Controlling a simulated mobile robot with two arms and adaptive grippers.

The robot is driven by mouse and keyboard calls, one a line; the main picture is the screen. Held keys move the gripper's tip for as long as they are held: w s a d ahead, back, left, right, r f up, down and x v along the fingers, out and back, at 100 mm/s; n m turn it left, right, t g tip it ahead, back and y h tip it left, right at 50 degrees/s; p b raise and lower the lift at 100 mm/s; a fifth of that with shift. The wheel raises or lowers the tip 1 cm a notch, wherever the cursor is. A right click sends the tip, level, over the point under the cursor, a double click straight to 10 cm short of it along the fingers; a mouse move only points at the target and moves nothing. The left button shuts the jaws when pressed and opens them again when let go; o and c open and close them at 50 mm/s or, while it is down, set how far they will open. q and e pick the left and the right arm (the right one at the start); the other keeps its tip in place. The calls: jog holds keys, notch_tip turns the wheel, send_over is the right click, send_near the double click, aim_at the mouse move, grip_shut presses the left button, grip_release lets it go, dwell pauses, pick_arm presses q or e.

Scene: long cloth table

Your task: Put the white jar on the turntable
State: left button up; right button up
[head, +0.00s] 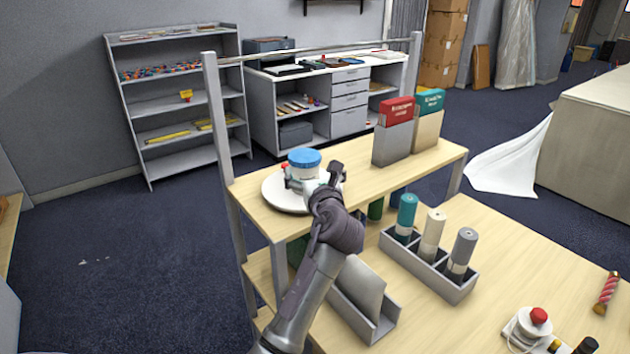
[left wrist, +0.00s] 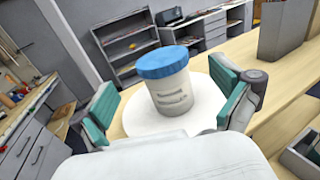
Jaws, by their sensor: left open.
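The white jar (left wrist: 172,96) with its blue lid stands upright on the white round turntable (left wrist: 135,117) in the left wrist view. In the head view the jar's blue lid (head: 304,157) shows above my left gripper (head: 314,177), and the turntable (head: 273,194) lies on the raised wooden shelf. My left gripper is open, with its green-padded fingers on either side of the jar; gaps show between the pads and the jar in the left wrist view. The gripper hides part of the jar and turntable in the head view. My right gripper is not in view.
Two file boxes with a red top (head: 396,112) and a green top (head: 430,101) stand to the right on the same shelf. Below, a grey divided holder (head: 428,268) carries several bottles. A grey upright post (head: 216,118) stands at the shelf's left end.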

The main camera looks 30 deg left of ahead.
pick_arm(q)
jog(key=v, duration=0.3)
jog(key=shift+s+d, duration=0.2)
dwell(0.4)
